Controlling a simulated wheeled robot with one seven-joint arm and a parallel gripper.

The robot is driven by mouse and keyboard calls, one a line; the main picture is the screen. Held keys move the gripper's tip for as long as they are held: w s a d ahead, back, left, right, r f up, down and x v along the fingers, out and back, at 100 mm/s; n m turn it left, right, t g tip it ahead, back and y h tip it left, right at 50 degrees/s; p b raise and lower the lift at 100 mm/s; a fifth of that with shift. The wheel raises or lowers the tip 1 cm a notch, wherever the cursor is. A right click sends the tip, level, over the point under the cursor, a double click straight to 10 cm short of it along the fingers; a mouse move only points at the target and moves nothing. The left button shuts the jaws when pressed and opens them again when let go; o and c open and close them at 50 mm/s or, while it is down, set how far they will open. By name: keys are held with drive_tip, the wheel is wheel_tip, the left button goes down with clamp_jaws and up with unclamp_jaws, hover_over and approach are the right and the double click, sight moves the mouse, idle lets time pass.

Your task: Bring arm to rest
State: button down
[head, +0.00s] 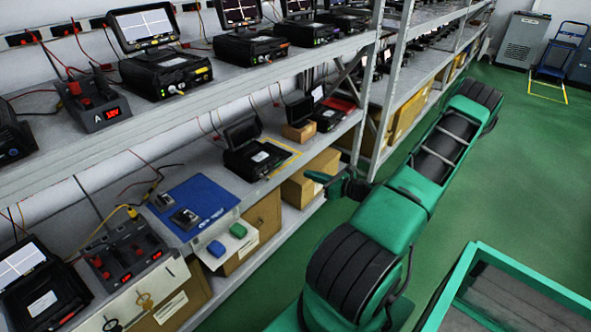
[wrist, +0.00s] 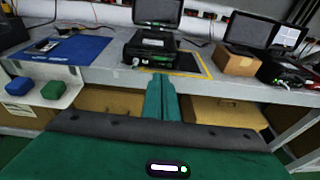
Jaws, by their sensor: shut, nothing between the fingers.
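In the wrist view the fingers of my gripper (wrist: 160,92) are together and hold nothing. The same black unit (head: 256,158) shows left of my gripper in the head view. My green arm stretches from the bottom of the head view to the upper right, over the aisle.
A blue mat (head: 198,203) with small devices lies on the lower shelf (head: 178,150). A blue block (head: 216,248) and a green block (head: 238,230) sit on a white ledge. Cardboard boxes (head: 311,178) stand below. Green floor (head: 530,130) is open at right.

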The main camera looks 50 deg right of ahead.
drive_tip(key=shift+s, duration=0.15)
drive_tip(key=s+a+r+n+g+y, duration=0.1)
drive_tip(key=a+r+n+g+y, duration=0.1)
drive_tip(key=a+n+g, duration=0.45)
drive_tip(key=s+a+r+n+g+y, duration=0.1)
drive_tip(key=a+r+n+g+y, duration=0.15)
drive_tip(key=a+n, duration=0.6)
drive_tip(key=s+a+r+n+g+h, duration=0.2)
drive_tip(key=s+a+r+n+g, duration=0.1)
drive_tip(key=s+r+n, duration=0.4)
drive_tip(key=s+a+r+n+g+h, duration=0.3)
drive_tip(key=s+a+r+n, duration=0.2)
drive_tip(key=s+r, duration=0.8)
drive_tip(key=shift+a+n+g, duration=0.3)
drive_tip(key=shift+a+n, duration=0.1)
drive_tip(key=shift+n, duration=0.6)
drive_tip(key=shift+w+f, duration=0.1)
drive_tip(key=shift+w, duration=0.1)
